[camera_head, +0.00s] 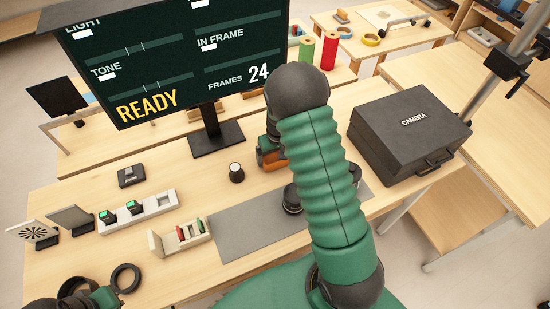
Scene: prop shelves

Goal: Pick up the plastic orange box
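A small orange item (270,160), which looks like the plastic orange box, sits on the table just left of my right forearm. Only its left part shows; the forearm hides the rest. My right arm, with a green ribbed sleeve, reaches across the middle of the view. A dark part of my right gripper (268,142) shows right by the orange item, but its fingertips are hidden. I cannot tell whether it touches or holds the item. A dark part of my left gripper (75,300) shows at the bottom left corner, cut off by the frame edge.
A monitor (180,60) stands behind. A black camera case (405,130) is at right. A dark cup (236,172), a grey mat (245,222), a small card rack (182,238), a switch strip (140,212) and a black ring (126,278) lie on the table.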

